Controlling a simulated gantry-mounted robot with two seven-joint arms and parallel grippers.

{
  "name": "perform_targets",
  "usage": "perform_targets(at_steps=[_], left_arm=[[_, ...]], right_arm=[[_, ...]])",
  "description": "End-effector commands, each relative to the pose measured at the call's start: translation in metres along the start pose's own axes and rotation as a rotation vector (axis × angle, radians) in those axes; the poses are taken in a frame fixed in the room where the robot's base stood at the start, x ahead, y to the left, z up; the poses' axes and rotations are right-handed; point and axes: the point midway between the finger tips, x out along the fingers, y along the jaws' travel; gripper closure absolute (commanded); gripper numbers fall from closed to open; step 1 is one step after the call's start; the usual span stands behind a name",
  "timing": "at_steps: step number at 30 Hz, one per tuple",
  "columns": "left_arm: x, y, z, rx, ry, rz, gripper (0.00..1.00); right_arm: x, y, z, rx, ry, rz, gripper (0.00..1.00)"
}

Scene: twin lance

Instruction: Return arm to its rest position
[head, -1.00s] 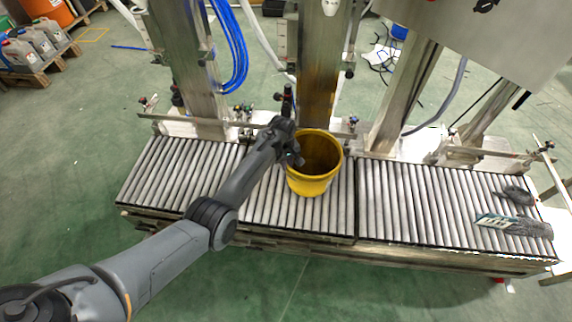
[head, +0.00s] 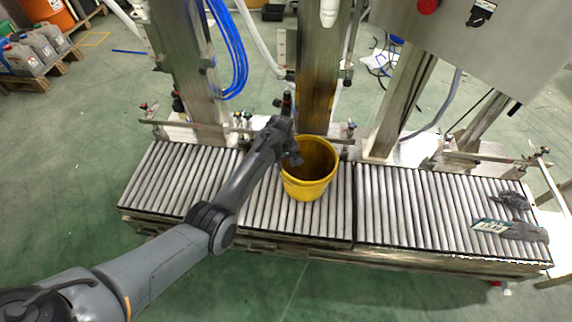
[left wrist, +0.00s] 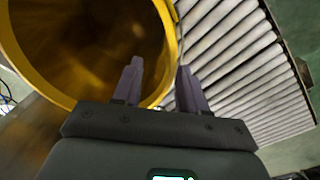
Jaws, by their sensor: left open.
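My left arm reaches in from the lower left in the head view. Its gripper (head: 291,158) is at the left rim of a yellow bucket (head: 312,187). In the left wrist view the left gripper (left wrist: 160,80) is open, with its two fingers apart and nothing between them. The bucket (left wrist: 60,92) fills the upper left there, its inside brown and seemingly empty. One finger overlaps the bucket opening and the other is over the rollers. Whether a finger touches the rim I cannot tell. My right gripper is not in view.
The bucket stands on a roller conveyor (head: 400,210). Metal posts (head: 316,80) and side rails rise behind it. Dark tool-like items (head: 510,228) lie at the conveyor's right end. A metal control box (head: 490,40) hangs at upper right. Green floor lies in front.

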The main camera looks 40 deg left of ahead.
Motion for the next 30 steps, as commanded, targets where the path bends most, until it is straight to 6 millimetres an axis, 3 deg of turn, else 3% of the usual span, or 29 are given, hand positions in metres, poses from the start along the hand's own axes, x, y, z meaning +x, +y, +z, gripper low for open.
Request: perform_targets(at_steps=[1,7,12,17,20,23,26,30], left_arm=[[-0.016,0.001,-0.001,-0.001,0.002,0.003,0.58],[-0.049,0.001,-0.001,0.000,0.002,0.002,0.58],[-0.066,0.000,-0.001,-0.002,0.002,0.002,0.58],[-0.070,-0.002,0.000,-0.002,-0.001,-0.003,0.58],[-0.061,-0.012,0.006,-0.003,-0.014,-0.023,0.58],[-0.037,-0.034,0.018,-0.005,-0.041,-0.068,0.58],[-0.005,-0.071,0.039,-0.004,-0.080,-0.140,0.58],[0.036,-0.146,0.083,0.015,-0.117,-0.256,0.58]], right_arm=[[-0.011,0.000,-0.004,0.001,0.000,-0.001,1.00],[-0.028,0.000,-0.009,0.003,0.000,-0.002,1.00],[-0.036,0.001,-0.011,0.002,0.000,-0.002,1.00],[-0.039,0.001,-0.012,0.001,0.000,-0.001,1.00],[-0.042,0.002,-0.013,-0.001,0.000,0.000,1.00],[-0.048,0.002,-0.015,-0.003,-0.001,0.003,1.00],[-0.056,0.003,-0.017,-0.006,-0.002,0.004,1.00],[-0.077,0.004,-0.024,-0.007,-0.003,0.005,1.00]])
